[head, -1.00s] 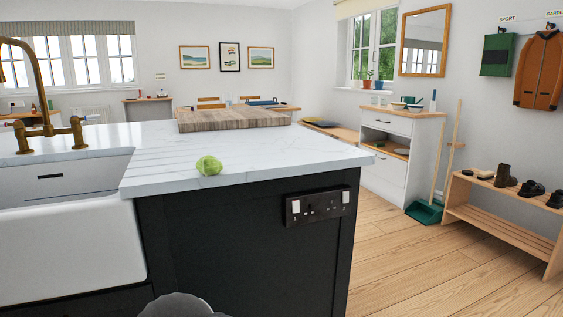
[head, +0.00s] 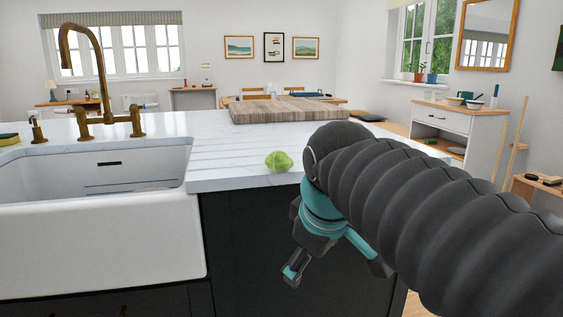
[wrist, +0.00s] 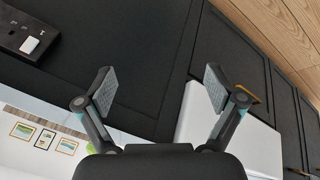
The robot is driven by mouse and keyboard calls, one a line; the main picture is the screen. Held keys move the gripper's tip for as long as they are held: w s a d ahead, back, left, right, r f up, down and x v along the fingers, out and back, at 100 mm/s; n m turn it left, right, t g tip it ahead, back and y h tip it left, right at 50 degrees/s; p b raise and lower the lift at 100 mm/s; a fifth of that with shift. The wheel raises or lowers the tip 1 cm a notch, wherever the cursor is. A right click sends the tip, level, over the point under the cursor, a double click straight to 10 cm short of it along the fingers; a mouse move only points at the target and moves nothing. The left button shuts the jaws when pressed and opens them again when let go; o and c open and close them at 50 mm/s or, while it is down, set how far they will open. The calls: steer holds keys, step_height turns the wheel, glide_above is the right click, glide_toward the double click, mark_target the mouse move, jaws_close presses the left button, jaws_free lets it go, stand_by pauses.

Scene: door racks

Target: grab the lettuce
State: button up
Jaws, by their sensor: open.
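The lettuce (head: 279,161) is a small light-green head on the white marble worktop (head: 225,183), near its front edge and just right of the sink. My gripper (head: 333,271) hangs in front of the dark island cabinet, below and to the right of the lettuce, apart from it. In the wrist view my gripper (wrist: 158,90) is open with nothing between its fingers. A bit of green shows low in the wrist view beside my gripper body; I cannot tell if it is the lettuce.
A white sink (head: 95,225) with a brass tap (head: 100,85) lies left of the lettuce. A wooden board (head: 285,109) lies behind it on the worktop. The dark cabinet front (wrist: 130,30) fills much of the wrist view. The marble around the lettuce is clear.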

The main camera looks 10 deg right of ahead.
steer(key=w+r+n+h, duration=0.1)
steer(key=w+r+n, duration=0.85)
steer(key=r, duration=0.45)
steer(key=n+g+h, duration=0.1)
steer(key=n, duration=0.8)
glide_toward(281, 157)
steer(key=shift+w+d+f, duration=0.25)
steer(key=shift+w+f, duration=0.4)
steer(key=shift+f, duration=0.2)
steer(key=shift+w+d+f, duration=0.3)
steer(key=shift+w+f, duration=0.35)
steer(key=shift+f, duration=0.25)
steer(key=shift+w+d+f, duration=0.25)
steer(key=shift+w+f, duration=0.4)
steer(key=shift+f, duration=0.2)
steer(key=shift+x, duration=2.65)
steer(key=shift+w, duration=0.1)
steer(key=c, duration=1.1)
